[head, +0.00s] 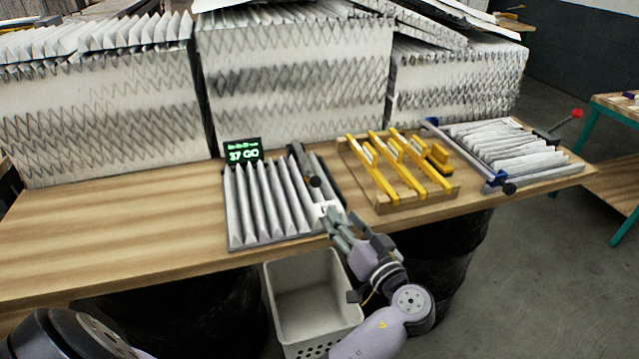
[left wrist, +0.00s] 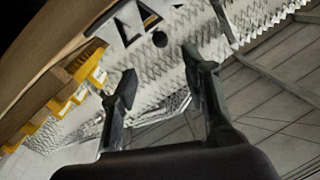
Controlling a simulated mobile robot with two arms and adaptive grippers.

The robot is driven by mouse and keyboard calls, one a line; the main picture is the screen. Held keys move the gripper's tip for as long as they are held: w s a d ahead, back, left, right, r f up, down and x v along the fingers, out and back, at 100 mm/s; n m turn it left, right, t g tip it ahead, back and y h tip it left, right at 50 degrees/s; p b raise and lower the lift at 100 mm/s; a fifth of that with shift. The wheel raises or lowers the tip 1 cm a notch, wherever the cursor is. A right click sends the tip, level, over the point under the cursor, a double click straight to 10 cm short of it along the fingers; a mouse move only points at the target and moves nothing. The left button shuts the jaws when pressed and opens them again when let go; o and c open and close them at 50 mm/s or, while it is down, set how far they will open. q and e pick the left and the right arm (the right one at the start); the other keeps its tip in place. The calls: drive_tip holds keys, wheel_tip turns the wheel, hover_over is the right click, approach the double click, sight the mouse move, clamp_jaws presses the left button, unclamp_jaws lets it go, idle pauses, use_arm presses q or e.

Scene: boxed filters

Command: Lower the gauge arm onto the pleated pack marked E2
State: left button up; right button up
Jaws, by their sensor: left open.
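A grey-white pleated pack (head: 268,205) lies flat near the front of the wooden bench, with a small green-lit display reading "37 GO" (head: 243,152) behind it. A dark arm with a black knob (head: 314,181), seemingly the gauge arm, is at the pack's right side; whether it touches the pleats is unclear. I cannot read an E2 mark. My right gripper is not visible.
A wooden rack with yellow bars (head: 385,170) stands right of the pack. Farther right, another pleated pack (head: 505,148) sits by a blue clamp. Large pleated stacks (head: 295,80) line the back. A white bin (head: 305,295) is below the edge. The bench's left is clear.

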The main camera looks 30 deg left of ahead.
sight(318, 186)
use_arm(q)
drive_tip(key=p+x, duration=0.1)
drive_tip(key=x, duration=1.1)
drive_tip(key=shift+w+a, duration=0.15)
drive_tip(key=shift+r, duration=0.1)
drive_tip(key=shift+c, duration=0.6)
clamp_jaws()
